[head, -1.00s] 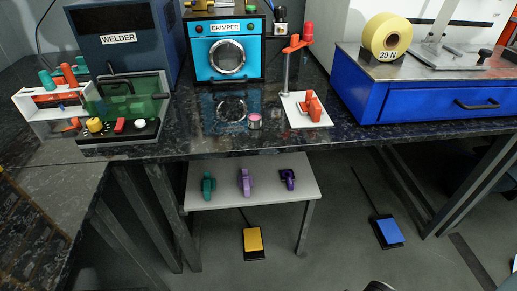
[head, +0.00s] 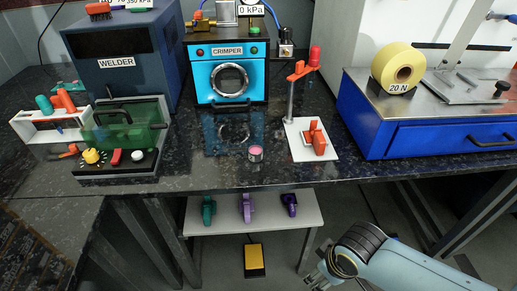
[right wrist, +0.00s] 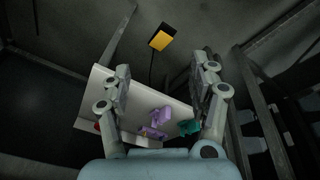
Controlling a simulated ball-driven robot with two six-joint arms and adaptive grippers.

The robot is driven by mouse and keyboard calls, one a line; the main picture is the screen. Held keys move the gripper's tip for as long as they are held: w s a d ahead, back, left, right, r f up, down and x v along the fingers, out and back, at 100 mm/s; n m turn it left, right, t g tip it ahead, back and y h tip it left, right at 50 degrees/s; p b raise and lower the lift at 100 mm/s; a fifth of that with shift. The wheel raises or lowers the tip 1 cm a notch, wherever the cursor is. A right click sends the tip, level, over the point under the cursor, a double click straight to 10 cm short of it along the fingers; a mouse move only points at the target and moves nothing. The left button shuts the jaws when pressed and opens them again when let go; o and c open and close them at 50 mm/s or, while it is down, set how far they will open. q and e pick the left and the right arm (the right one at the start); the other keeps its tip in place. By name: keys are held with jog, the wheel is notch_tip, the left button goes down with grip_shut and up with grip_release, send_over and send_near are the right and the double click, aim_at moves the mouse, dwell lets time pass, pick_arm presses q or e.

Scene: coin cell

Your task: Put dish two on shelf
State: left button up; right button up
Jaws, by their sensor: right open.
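A small round dish with pink contents (head: 255,153) stands on the dark bench in front of the crimper; I see no number on it. A pale shelf (head: 270,222) hangs below the bench front and also shows in the right wrist view (right wrist: 96,90). My right gripper (head: 318,277) is low at the right, in front of the shelf and below bench height. In the right wrist view my right gripper (right wrist: 162,88) is open and empty, with the shelf beyond its fingers. My left gripper is not in view.
On the shelf are a green piece (head: 208,209), a lilac piece (head: 247,207) and a dark purple piece (head: 289,204). A white stand (head: 312,140) with orange parts is right of the dish. A blue drawer unit (head: 440,135) stands farther right. A yellow pedal (head: 254,258) lies on the floor.

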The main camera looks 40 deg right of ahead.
jog(key=w+r+n+p, duration=0.1)
jog(key=w+r, duration=0.2)
jog(key=r, duration=0.5)
jog(key=w+r+n+p, duration=0.1)
jog(key=w+r+p, duration=0.15)
jog(key=r, duration=0.55)
notch_tip(320, 180, up, 11)
jog(key=n+g, duration=0.2)
jog(key=n, duration=1.6)
send_over(255, 150)
jog(key=shift+y, duration=0.4)
notch_tip(255, 150, down, 11)
jog(key=shift+d+r, duration=0.1)
jog(key=shift+c, duration=0.2)
grip_shut()
